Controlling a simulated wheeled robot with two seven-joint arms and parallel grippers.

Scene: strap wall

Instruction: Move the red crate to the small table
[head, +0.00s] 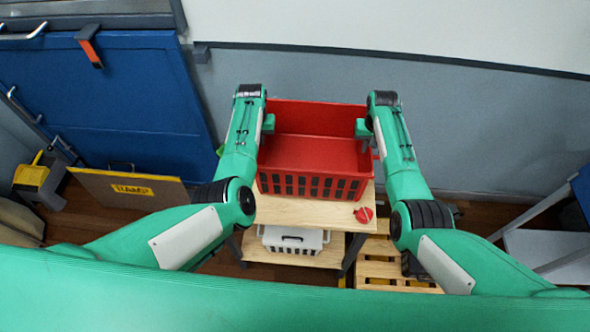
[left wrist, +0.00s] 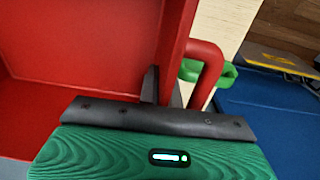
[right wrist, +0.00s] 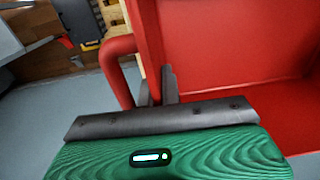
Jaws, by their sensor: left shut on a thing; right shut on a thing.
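The red crate (head: 315,150) is upright and empty at the wooden table (head: 305,212), in the middle of the head view. I cannot tell whether its bottom touches the top. My left gripper (head: 268,124) is shut on the crate's left side. The left wrist view shows its dark fingers (left wrist: 162,88) at the wall beside a red loop handle (left wrist: 207,68). My right gripper (head: 362,128) is shut on the right side. Its fingers (right wrist: 157,88) show at the wall beside the other handle (right wrist: 117,70). The fingertips are partly hidden.
A small red object (head: 363,214) lies on the table's front right corner. A white basket (head: 292,240) stands on the shelf below. A wooden pallet (head: 385,270) is on the floor to the right. A cardboard panel with a yellow label (head: 130,189) stands at the left.

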